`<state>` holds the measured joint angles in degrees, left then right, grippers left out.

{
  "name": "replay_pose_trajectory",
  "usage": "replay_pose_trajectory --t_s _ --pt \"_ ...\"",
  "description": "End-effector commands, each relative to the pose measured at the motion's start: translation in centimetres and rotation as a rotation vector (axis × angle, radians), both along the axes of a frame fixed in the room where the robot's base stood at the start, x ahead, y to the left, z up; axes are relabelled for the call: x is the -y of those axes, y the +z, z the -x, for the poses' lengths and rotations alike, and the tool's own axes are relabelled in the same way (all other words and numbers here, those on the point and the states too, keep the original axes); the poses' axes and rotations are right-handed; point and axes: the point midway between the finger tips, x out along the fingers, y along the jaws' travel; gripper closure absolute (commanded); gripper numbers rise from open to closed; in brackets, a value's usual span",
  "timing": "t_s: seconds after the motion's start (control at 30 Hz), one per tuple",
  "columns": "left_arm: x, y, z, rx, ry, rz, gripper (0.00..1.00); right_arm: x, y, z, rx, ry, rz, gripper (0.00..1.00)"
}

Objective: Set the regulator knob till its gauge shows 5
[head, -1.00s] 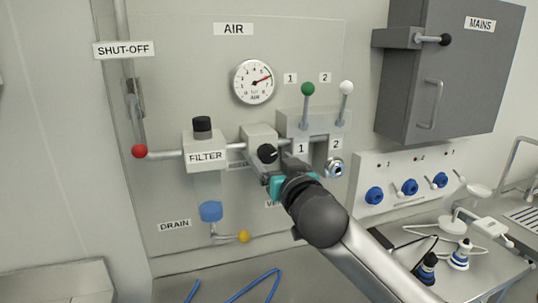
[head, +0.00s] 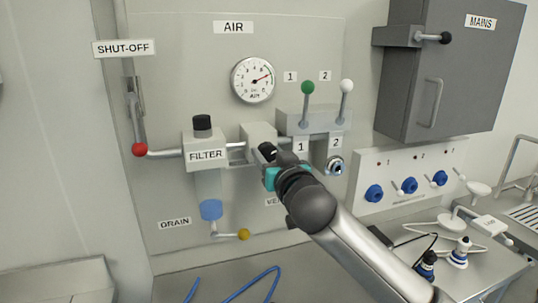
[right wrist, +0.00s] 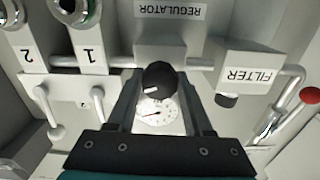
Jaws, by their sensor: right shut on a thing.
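The regulator knob (head: 266,150) is a black round knob on the front of the pale regulator block (head: 258,131). My right gripper (head: 272,158) is shut on it from the front and right. In the right wrist view the knob (right wrist: 158,78) sits between the two fingers, and a white mark shows on it. The gauge (head: 253,80), a white dial with a red needle, is on the panel above. Its needle points right and slightly up; the numbers are too small to read surely. My left gripper is not in view.
The filter (head: 204,151) stands left of the regulator. Levers with a green ball (head: 307,87) and a white ball (head: 346,87) rise to its right. The red-ended shut-off handle (head: 139,150) is far left. A grey mains box (head: 450,75) is at the upper right.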

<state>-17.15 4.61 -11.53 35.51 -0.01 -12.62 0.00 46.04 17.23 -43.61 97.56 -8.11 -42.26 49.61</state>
Motion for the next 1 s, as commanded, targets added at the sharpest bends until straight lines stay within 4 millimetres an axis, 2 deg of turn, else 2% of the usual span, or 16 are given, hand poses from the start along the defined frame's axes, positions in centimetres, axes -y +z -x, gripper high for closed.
replay_pose_trajectory --t_s 0.07,0.4,0.73,1.0 --pt "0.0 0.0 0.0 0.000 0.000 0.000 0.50 0.0 0.0 0.0 0.000 0.000 0.000 0.63" --pt "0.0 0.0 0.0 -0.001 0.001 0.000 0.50 0.0 0.0 0.0 0.000 0.000 0.000 1.00" --pt "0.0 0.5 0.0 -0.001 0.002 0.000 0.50 0.0 0.1 0.0 0.012 0.000 0.040 1.00" --pt "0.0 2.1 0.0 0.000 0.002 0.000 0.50 0.0 0.2 0.0 0.061 0.000 0.196 1.00"
